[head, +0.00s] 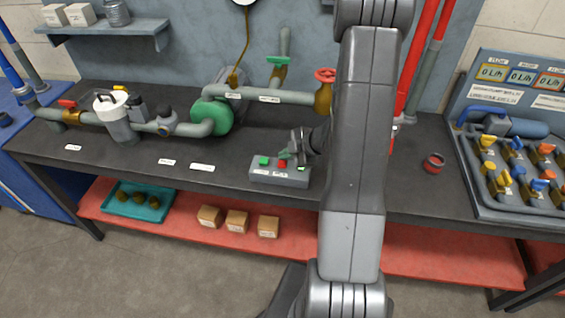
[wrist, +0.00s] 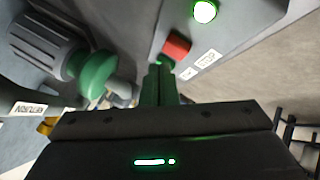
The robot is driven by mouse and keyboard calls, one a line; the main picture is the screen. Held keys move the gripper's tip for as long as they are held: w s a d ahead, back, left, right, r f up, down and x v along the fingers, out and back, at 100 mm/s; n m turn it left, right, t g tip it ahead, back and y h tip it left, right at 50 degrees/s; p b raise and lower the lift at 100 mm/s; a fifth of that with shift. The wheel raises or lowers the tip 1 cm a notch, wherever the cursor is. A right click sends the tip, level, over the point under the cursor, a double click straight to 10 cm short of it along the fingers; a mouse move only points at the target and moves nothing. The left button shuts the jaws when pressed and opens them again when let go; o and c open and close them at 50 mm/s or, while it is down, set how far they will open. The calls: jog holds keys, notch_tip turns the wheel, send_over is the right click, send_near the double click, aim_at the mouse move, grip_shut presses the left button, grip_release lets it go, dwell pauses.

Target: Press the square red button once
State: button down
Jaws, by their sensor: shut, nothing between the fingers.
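The square red button (head: 282,164) sits on a grey control box (head: 280,180) near the front of the dark workbench. It also shows in the wrist view (wrist: 177,46), with a white label beside it that seems to read STOP. A green button (head: 264,160) is to its left; in the wrist view the green one (wrist: 204,12) glows. My gripper (head: 286,155) is shut and empty, its green fingertips close by the red button. In the wrist view the fingertips (wrist: 160,68) appear just below the red button. I cannot tell whether they touch the box.
Pipes with a green pump (head: 210,116) run behind the box. A red ring-shaped object (head: 433,162) lies to the right. A valve panel (head: 515,160) stands at the far right. The bench front between the pipes and the box is mostly clear.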

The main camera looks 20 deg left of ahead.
aim_at(286, 163)
jog(key=shift+f, duration=0.1)
dwell(0.3)
jog(key=shift+f+b, duration=0.3)
jog(key=shift+f, duration=0.05)
jog(key=shift+f+b, duration=0.35)
jog(key=shift+f, duration=0.1)
dwell(0.6)
jog(key=shift+r, duration=0.1)
jog(key=shift+r+p, duration=0.8)
jog(key=shift+p, duration=0.1)
notch_tip(286, 163, up, 5)
jog(key=p, duration=0.5)
dwell(0.8)
